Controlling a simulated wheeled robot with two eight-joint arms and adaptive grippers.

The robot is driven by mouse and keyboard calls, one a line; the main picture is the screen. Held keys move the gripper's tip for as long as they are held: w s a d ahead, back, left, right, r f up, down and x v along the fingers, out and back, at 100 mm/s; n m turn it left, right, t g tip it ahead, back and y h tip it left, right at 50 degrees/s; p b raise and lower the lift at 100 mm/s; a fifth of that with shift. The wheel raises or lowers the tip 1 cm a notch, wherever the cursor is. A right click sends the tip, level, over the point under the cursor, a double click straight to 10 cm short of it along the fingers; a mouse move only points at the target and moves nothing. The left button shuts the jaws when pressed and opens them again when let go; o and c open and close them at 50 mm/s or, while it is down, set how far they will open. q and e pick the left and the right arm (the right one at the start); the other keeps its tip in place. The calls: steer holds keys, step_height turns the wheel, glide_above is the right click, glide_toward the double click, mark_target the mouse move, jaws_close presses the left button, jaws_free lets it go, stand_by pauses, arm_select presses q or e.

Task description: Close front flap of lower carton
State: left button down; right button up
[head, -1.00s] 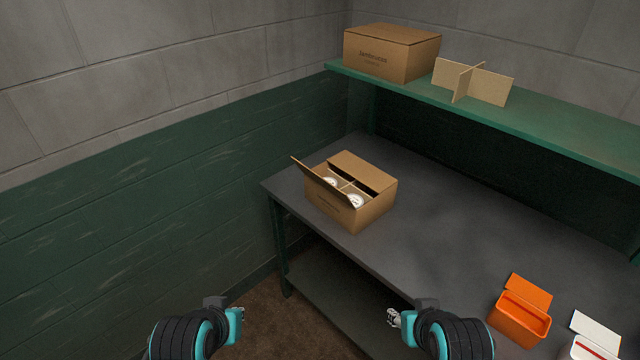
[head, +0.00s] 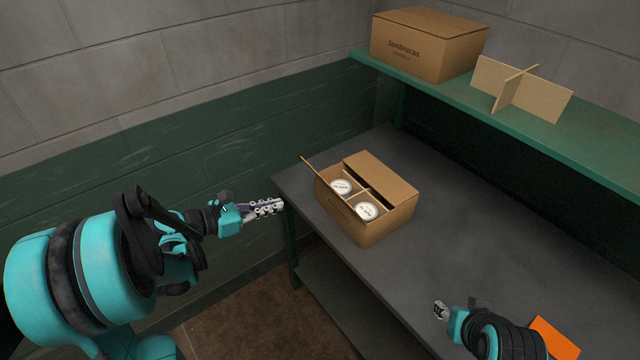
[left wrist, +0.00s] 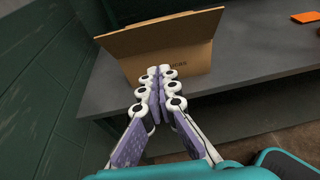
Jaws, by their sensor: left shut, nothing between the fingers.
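The lower carton (head: 388,229) stands open on the grey table near its left corner, with white-lidded round containers (head: 367,210) between cardboard dividers. Its front flap (head: 318,170) is raised and tilted outward; the head view shows it narrowly. In the left wrist view the flap (left wrist: 160,34) spans the carton's top edge, above its printed front. My left gripper (head: 282,206) is shut and empty, left of the carton and apart from it. Its fingers (left wrist: 160,72) show before the carton front in the wrist view. My right gripper (head: 438,310) is low, over the table's front; its opening is unclear.
A green shelf (head: 600,140) above the table holds a closed carton (head: 425,45) and a loose cardboard divider (head: 520,90). An orange box (head: 553,338) shows partly at the lower right. A wall stands at the left. The table right of the lower carton is clear.

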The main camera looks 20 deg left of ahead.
arm_select(q)
steer(key=w+d+b, duration=0.2)
steer(key=w+d, duration=0.6)
steer(key=w, duration=0.1)
steer(key=shift+w+d+f+b, duration=0.25)
steer(key=shift+w+f+b, duration=0.1)
steer(key=shift+b, duration=0.05)
steer(key=shift+w+r, duration=0.1)
